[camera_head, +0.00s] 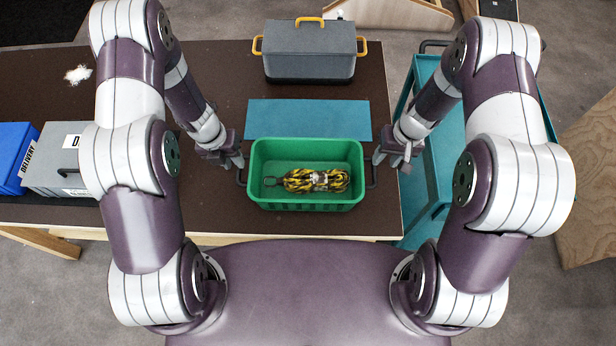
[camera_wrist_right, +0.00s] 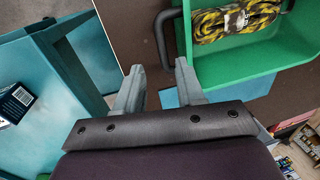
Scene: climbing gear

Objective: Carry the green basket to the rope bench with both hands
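The green basket (camera_head: 306,205) stands on the dark table, with a black-and-yellow coiled rope (camera_head: 318,181) inside. It has a dark handle on each end, the left one (camera_head: 240,178) and the right one (camera_head: 372,172). My left gripper (camera_head: 232,164) is beside the left handle, with its fingers apart. My right gripper (camera_head: 388,162) is beside the right handle. In the right wrist view its open fingers (camera_wrist_right: 160,68) point at the right handle (camera_wrist_right: 161,38), which lies just beyond the fingertips. I cannot tell which surface is the rope bench.
A teal mat (camera_head: 308,119) lies behind the basket, and a grey toolbox (camera_head: 309,52) with yellow handles stands behind that. Grey (camera_head: 57,155) and blue (camera_head: 14,150) boxes stand at the table's left. A teal cart (camera_head: 433,160) stands close against the table's right side.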

